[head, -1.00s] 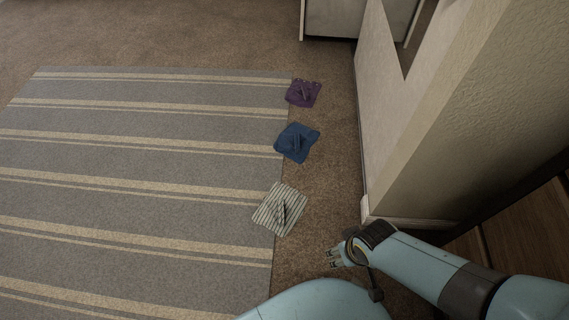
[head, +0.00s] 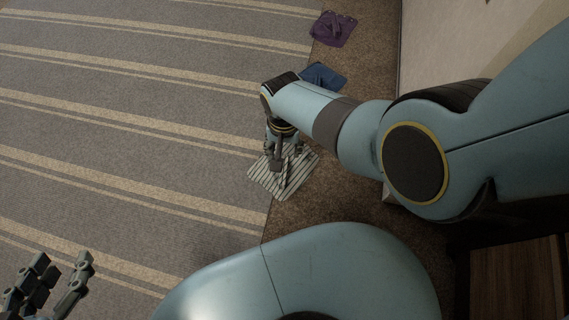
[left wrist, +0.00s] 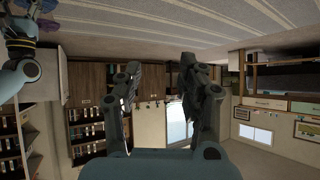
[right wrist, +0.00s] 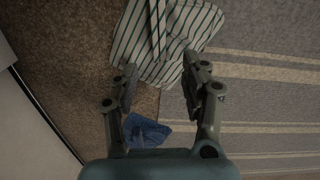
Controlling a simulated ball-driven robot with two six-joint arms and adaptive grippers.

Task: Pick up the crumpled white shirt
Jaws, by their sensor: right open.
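The crumpled white shirt with dark stripes (head: 265,184) lies partly on the striped rug's edge and partly on the brown carpet. It also shows in the right wrist view (right wrist: 192,27), just beyond the fingertips, with a raised fold. My right gripper (head: 284,154) points down over the shirt, its fingers apart. I cannot tell whether they touch the cloth. My left gripper (head: 54,284) is open and empty at the lower left, far from the shirt. Its spread fingers also show in the left wrist view (left wrist: 160,75).
A blue cloth (head: 324,75) lies just behind my right arm, partly hidden by it. A purple cloth (head: 333,28) lies farther back. A pale wall (head: 440,45) stands to the right. The striped rug (head: 130,100) is clear on the left.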

